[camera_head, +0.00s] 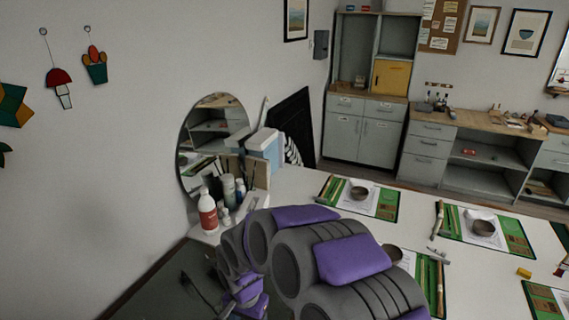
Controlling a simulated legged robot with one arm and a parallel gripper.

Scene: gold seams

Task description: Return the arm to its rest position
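My arm (345,262), grey with purple panels, fills the lower middle of the head view, in front of the white table. Its large joints lie close to the camera. Smaller purple and grey parts of the arm hang at the lower left, over a dark green surface. Thin dark shapes show beside them. My gripper (205,290) seems to be there, but its fingers are too dark to make out. I cannot tell whether it is open or shut, or whether it holds anything.
The white table (315,178) bears green-edged mats with bowls (484,228) and a yellow block (523,272). A red-and-white bottle (208,212), other bottles and a round mirror (187,150) stand at the left by the wall. Grey cabinets (362,138) line the back.

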